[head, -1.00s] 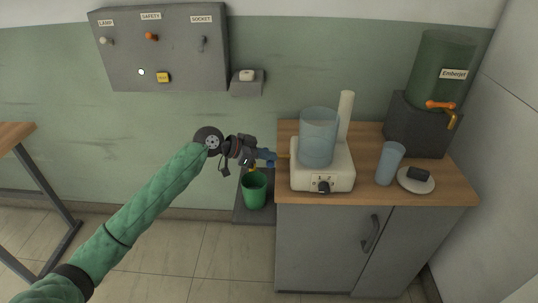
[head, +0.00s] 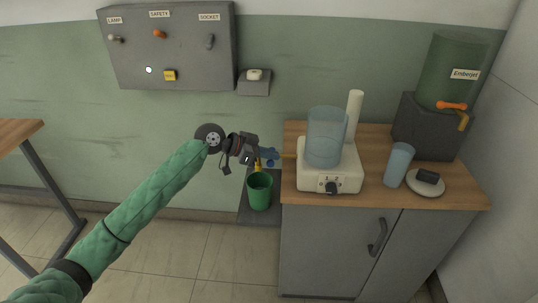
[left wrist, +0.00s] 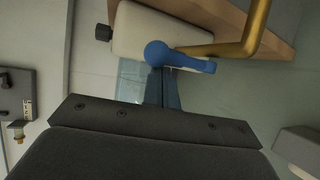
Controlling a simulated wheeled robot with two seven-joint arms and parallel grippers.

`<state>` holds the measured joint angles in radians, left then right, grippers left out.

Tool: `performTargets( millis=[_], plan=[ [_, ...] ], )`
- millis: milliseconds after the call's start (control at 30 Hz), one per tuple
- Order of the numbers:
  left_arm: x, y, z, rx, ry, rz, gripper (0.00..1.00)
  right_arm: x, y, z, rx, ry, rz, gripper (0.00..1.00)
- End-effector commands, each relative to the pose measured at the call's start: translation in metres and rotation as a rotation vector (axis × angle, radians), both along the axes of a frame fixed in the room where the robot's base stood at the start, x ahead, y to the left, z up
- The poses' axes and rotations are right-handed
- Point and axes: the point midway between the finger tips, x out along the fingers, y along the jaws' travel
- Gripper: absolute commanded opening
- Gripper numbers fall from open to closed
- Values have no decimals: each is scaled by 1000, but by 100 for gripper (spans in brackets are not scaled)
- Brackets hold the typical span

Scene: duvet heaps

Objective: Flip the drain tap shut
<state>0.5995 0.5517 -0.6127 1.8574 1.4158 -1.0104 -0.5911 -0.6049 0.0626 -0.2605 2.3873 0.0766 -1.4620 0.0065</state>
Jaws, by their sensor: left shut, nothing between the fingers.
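A tap with a brass pipe (left wrist: 252,30) and a blue lever (left wrist: 180,57) shows in the left wrist view. In the head view the blue lever (head: 271,155) is at the left side of the cabinet, above a green bucket (head: 260,192), partly hidden by my gripper. My left gripper (head: 257,156) is shut and empty. In the left wrist view its fingertips (left wrist: 162,75) are right at the blue lever, near its round end; whether they touch it I cannot tell. My right gripper is not in view.
A grey switch panel (head: 190,50) and a small grey box (head: 254,87) are on the wall.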

Motion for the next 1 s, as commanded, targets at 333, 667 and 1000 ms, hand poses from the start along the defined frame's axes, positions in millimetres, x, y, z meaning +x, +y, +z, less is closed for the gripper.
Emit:
performTargets(
  millis=[333, 667, 1000],
  plan=[
    [3, -11, 0, 0, 0, 0, 0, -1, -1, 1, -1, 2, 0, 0],
    [2, -30, 25, -2, -1, 4, 0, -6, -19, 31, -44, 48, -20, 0],
    [3, 3, 45, 0, -2, 10, 0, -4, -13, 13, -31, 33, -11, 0]
  ],
)
